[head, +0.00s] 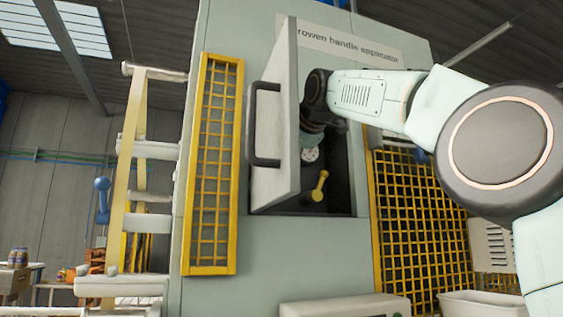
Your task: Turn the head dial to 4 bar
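A round white dial face (310,155) with dark marks shows inside the open recess of the machine. Its marks are too small to read. My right arm comes in from the right, and its dark gripper (313,137) is inside the recess, just above the dial face in the picture. I cannot make out its fingers, or whether it touches the dial. A yellow lever (319,187) with a round knob sits below the dial. My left gripper is not in view.
The recess door (280,125) stands open at the left, with a dark handle (257,125) on its outside. Yellow mesh guards flank the recess at left (214,165) and right (415,235). A white bin (480,303) is at lower right.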

